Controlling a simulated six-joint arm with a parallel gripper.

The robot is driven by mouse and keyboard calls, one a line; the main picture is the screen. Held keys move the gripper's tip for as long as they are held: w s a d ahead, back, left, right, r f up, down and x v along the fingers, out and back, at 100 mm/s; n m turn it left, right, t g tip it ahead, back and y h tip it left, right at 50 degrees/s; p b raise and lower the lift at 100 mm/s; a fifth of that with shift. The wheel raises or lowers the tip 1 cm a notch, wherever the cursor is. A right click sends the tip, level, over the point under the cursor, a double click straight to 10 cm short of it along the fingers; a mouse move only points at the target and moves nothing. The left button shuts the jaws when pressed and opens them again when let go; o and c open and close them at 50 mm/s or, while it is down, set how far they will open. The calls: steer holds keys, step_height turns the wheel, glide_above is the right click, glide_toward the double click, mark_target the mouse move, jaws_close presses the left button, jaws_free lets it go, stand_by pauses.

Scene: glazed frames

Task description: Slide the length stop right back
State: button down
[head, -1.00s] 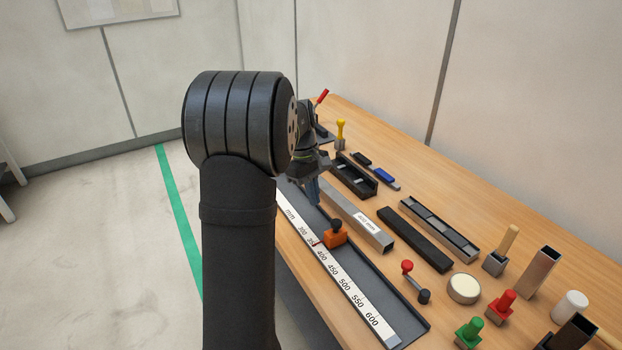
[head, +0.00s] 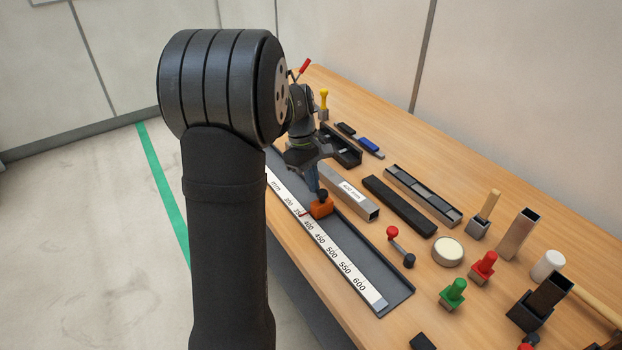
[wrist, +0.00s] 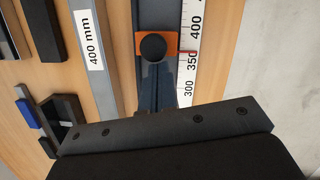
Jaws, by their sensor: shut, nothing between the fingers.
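The length stop (head: 321,209) is an orange block with a black knob on top and a red pointer. It sits on the dark rail (head: 372,255) beside the white scale (head: 340,263). In the wrist view the stop (wrist: 171,44) has its pointer between 350 and 400, nearer 350. My gripper (head: 315,190) is shut and empty, with its fingers pointing down at the low-number side of the stop. In the wrist view my fingertips (wrist: 154,92) lie just below the orange block; I cannot tell whether they touch it.
A grey bar labelled 400 mm (head: 350,190) lies alongside the rail, with a black bar (head: 399,205) beyond it. A red-and-black handle (head: 401,247), a round white-topped tin (head: 448,250) and red and green knobs stand toward the right. The rail's high-number end is clear.

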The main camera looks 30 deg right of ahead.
steer(key=s, duration=2.6)
steer(key=w, duration=0.2)
steer(key=w+a, duration=0.1)
steer(key=w, duration=0.1)
steer(key=shift+w, duration=0.25)
steer(key=v, duration=1)
steer(key=shift+s, duration=0.15)
steer(key=x, duration=1)
steer(key=shift+s, duration=0.15)
steer(key=shift+s+d, duration=0.15)
steer(key=shift+s, duration=0.4)
steer(key=shift+s+d, duration=0.15)
steer(key=shift+s, duration=0.4)
steer(key=shift+s+d, duration=0.2)
steer(key=shift+s, duration=0.55)
